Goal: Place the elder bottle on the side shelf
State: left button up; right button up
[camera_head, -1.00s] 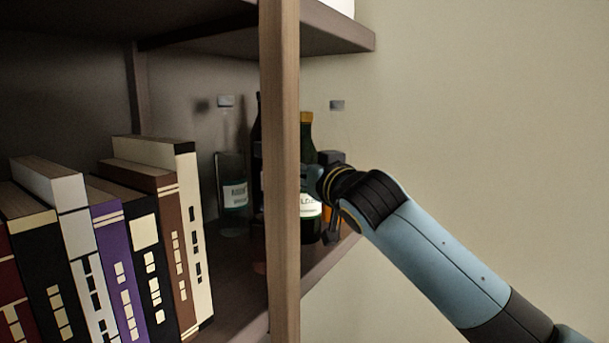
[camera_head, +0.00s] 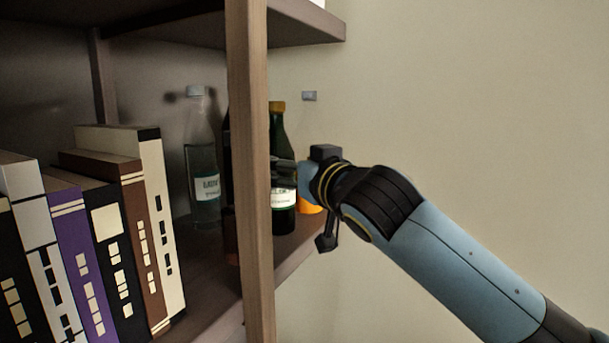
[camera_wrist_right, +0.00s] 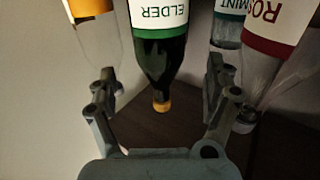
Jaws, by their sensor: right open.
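The elder bottle (camera_head: 281,150) is dark green with a yellow cap and a white-and-green label. It stands upright at the shelf's right end, partly behind the wooden post. My right gripper (camera_head: 287,172) is beside it from the right, its fingers partly hidden. In the right wrist view the picture is upside down; the elder bottle (camera_wrist_right: 162,55) appears between the spread fingers of the open right gripper (camera_wrist_right: 160,82), with a gap on each side. Whether it touches the palm cannot be told. My left gripper is not in view.
A wooden post (camera_head: 252,230) stands in front of the bottles. A clear bottle (camera_head: 202,140), a dark bottle (camera_head: 228,160) and an orange-bottomed bottle (camera_head: 310,202) stand close by. Books (camera_head: 110,230) fill the shelf's left. The wall (camera_head: 480,90) at right is bare.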

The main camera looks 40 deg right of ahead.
jog(key=s, duration=0.2)
jog(key=s+a, duration=0.1)
jog(key=s, duration=0.2)
jog(key=shift+s+b, duration=0.2)
jog(key=shift+b, duration=0.15)
